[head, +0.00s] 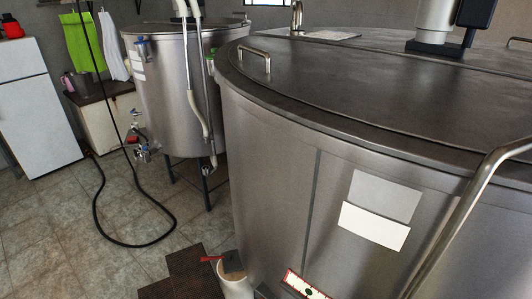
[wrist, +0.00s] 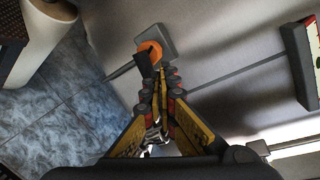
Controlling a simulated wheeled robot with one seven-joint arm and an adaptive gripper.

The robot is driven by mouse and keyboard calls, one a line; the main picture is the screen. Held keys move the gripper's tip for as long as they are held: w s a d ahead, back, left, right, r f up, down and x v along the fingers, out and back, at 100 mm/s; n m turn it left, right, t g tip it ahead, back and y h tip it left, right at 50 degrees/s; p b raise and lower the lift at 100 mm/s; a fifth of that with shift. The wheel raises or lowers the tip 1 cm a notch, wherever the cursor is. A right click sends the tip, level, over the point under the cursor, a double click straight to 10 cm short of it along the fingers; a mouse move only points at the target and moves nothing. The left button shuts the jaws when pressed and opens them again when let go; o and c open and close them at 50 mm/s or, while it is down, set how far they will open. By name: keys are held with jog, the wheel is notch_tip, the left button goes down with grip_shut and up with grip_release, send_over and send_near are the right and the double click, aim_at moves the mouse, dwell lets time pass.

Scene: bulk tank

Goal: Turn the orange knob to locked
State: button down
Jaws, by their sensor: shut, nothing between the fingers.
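The orange knob (wrist: 152,48) sits on a grey square plate (wrist: 167,34) on the tank's metal wall in the wrist view. A dark piece (wrist: 143,65) sticks out at the knob's near left side; I cannot tell whether it is the knob's pointer. My gripper (wrist: 161,74) is shut with nothing in it. Its fingertips are right by the knob and partly overlap its lower edge in the picture; I cannot tell whether they touch it. No locked mark is readable. The knob and my gripper do not show in the head view.
The large steel tank (head: 275,160) fills the right of the head view. A red-edged panel (head: 306,285) is low on its wall. A white bucket (head: 236,283) stands beside it. A second tank (head: 172,90) and a black hose (head: 128,246) are further left, with open tiled floor.

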notch_tip(320, 180, down, 4)
jog(key=w+a+m+b, duration=0.2)
jog(key=m+b, duration=0.1)
jog(key=b, duration=0.2)
notch_tip(320, 180, up, 5)
jog(key=a+m+h+b, duration=0.1)
jog(key=a+m+h, duration=0.15)
jog(key=m, duration=0.75)
jog(key=shift+t+h, duration=0.35)
jog(key=shift+t, duration=0.05)
jog(key=shift+d+x, duration=0.2)
jog(key=shift+x, duration=3.35)
jog(key=shift+s+f, duration=0.1)
jog(key=shift+f, duration=0.1)
jog(key=shift+s+d+p, duration=0.25)
jog(key=shift+d+p, duration=0.15)
jog(key=shift+p, duration=0.05)
